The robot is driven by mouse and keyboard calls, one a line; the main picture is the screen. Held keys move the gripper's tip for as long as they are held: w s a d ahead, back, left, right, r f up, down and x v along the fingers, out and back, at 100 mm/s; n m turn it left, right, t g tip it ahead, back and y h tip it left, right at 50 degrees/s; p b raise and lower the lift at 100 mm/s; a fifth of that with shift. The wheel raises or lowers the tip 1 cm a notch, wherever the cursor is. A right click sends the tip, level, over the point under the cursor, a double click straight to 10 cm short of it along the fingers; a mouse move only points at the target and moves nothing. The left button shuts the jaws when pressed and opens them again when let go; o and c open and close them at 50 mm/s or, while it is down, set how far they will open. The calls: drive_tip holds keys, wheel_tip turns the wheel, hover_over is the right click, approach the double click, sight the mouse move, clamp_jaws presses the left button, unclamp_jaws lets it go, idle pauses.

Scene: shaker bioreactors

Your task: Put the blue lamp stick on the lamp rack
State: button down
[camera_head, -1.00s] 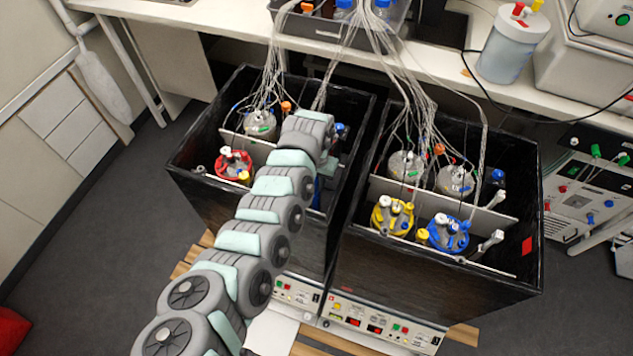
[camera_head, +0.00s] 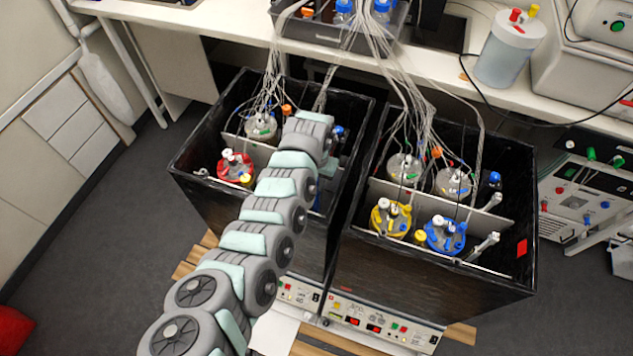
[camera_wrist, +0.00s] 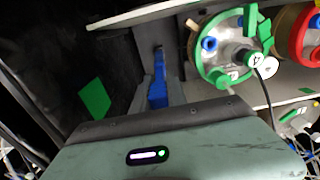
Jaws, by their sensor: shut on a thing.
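The blue lamp stick (camera_wrist: 158,92) is held between the two fingers of my gripper (camera_wrist: 159,94) in the wrist view. Its far end points toward a grey-white panel (camera_wrist: 185,13) in the black box, close to a dark fitting on it. I cannot tell whether the stick touches the panel. In the head view my arm reaches into the left black box (camera_head: 207,195) and hides the gripper and most of the stick. I cannot clearly make out the lamp rack; the panel in front of the stick may be part of it.
A green-lidded vessel (camera_wrist: 222,62) stands close right of the gripper, with a red-lidded vessel (camera_wrist: 306,38) beyond. A green patch (camera_wrist: 95,98) marks the black wall at left. The right box holds a yellow-lidded vessel (camera_head: 390,217) and a blue-lidded vessel (camera_head: 446,235). Hanging cables cross above both boxes.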

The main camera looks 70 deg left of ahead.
drive_tip(key=shift+r+p, duration=1.25)
drive_tip(key=shift+p, duration=0.45)
drive_tip(key=shift+r+p, duration=0.7)
drive_tip(key=shift+p, duration=0.05)
drive_tip(key=shift+r+p, duration=0.75)
wheel_tip(320, 180, up, 3)
drive_tip(key=shift+p, duration=1.25)
wheel_tip(320, 180, up, 13)
drive_tip(key=p, duration=0.6)
drive_tip(key=shift+p, duration=0.35)
